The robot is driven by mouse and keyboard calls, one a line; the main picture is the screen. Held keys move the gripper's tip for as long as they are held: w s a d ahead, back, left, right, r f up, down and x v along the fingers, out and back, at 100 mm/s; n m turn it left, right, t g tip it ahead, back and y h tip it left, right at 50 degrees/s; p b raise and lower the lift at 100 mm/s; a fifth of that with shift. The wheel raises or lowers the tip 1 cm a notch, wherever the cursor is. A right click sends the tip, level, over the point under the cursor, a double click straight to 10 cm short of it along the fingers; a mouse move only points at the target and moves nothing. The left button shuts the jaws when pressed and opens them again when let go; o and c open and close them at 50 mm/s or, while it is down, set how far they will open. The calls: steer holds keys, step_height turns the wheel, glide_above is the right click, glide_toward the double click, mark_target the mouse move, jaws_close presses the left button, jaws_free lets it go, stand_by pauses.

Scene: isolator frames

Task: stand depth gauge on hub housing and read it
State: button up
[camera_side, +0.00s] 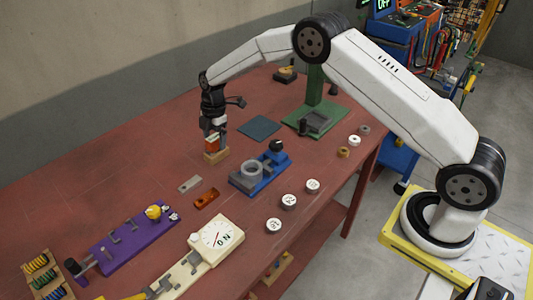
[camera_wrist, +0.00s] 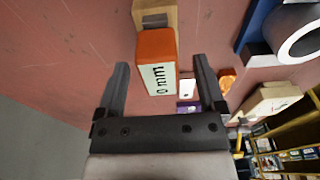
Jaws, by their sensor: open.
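The depth gauge (camera_side: 211,146) is an orange block with a pale display face, standing on a small wooden block (camera_side: 216,157). In the wrist view the gauge (camera_wrist: 156,50) lies between the fingers of my open gripper (camera_wrist: 161,62), with a visible gap on each side. Its display appears to read "0 mm". In the side view my gripper (camera_side: 214,128) points down from just above the gauge. The hub housing looks to be the grey ring (camera_side: 252,171) on a blue fixture, to the right of the gauge. The ring also shows in the wrist view (camera_wrist: 303,40), cut off at the edge.
A white dial box (camera_side: 215,238), a purple fixture (camera_side: 125,238), an orange bar (camera_side: 206,198) and a grey plate (camera_side: 190,184) lie nearer the camera. A green stand (camera_side: 315,95) rises behind.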

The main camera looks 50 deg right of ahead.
steer(key=shift+a+f, duration=0.1)
steer(key=shift+f, duration=0.9)
steer(key=shift+c, duration=0.2)
jaws_close()
